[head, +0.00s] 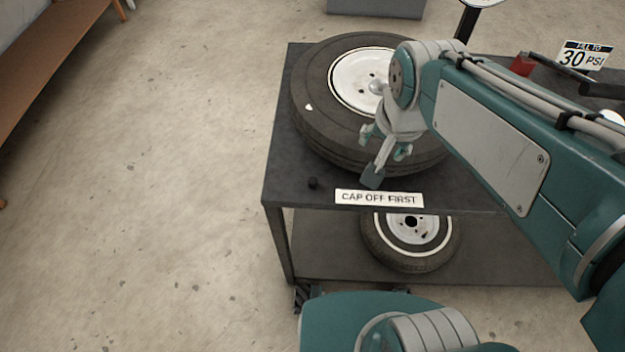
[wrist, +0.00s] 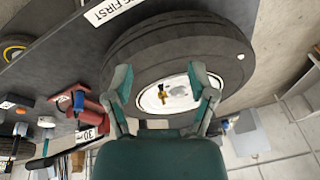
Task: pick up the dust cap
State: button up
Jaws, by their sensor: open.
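The dust cap looks to be the small black piece (head: 313,183) on the dark bench top (head: 285,160), near its front left corner. It stands left of the "CAP OFF FIRST" label (head: 379,198), apart from the tire (head: 320,120). I cannot make it out in the wrist view. My gripper (head: 375,156) is open, with nothing seen between its fingers. It is over the front part of the tire, right of the black piece and apart from it. The wrist view shows its two spread fingers (wrist: 162,85) with the white wheel hub beyond.
The large tire fills much of the bench top. A second wheel (head: 411,232) lies on the lower shelf. A "30 PSI" sign (head: 585,56) and a red item (head: 522,65) are at the back right. The floor left of the bench is clear.

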jog(key=w+a+f+m+g, duration=0.3)
jog(key=w+a+f+m, duration=0.2)
jog(key=a+f, duration=0.5)
send_over(312, 179)
jog(key=shift+h, duration=0.3)
notch_tip(312, 179, down, 5)
jog(key=shift+s+d, duration=0.15)
notch_tip(312, 179, down, 5)
jog(key=shift+f, duration=0.15)
jog(key=c, duration=0.9)
